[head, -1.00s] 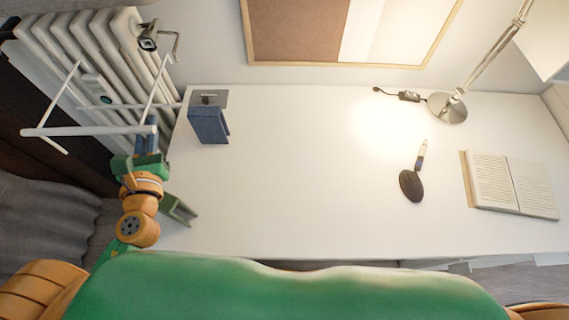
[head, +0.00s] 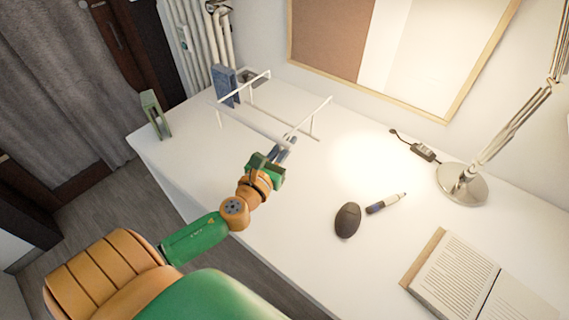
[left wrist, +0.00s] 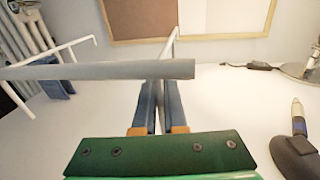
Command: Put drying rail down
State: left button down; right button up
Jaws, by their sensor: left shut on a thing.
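The white drying rail (head: 309,117) is over the back left part of the white desk (head: 260,215), with thin arms and short bent ends. It also shows in the left wrist view (left wrist: 100,70), where its long bar crosses in front of my fingers. My left gripper (head: 285,150) is shut on the rail at the front bar near its right end. Its blue fingers (left wrist: 160,105) are close together in the left wrist view. I cannot tell whether the rail's ends touch the desktop. My right gripper is out of view.
A blue bookend-like block (head: 225,86) stands behind the rail's left end, and a green holder (head: 155,115) at the desk's left edge. A dark oval object (head: 347,220), a pen (head: 386,203), a lamp (head: 463,184) and an open book (head: 450,280) lie to the right.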

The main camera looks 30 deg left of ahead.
pick_arm(q)
jog(key=f+b, duration=0.1)
jog(key=f, duration=0.1)
jog(key=f+b, duration=0.1)
jog(key=f, duration=0.1)
jog(key=a+f+b, duration=0.1)
jog(key=f, duration=0.1)
jog(key=shift+w+f, duration=0.1)
jog(key=shift+f, duration=0.05)
notch_tip(320, 180, down, 3)
jog(key=shift+d+r+b, duration=0.1)
jog(key=shift+b, duration=1.1)
jog(key=shift+r+p, duration=0.25)
jog(key=shift+p, duration=0.05)
jog(key=c, duration=1.4)
grip_release()
jog(key=shift+f, duration=0.15)
jog(key=o, duration=0.4)
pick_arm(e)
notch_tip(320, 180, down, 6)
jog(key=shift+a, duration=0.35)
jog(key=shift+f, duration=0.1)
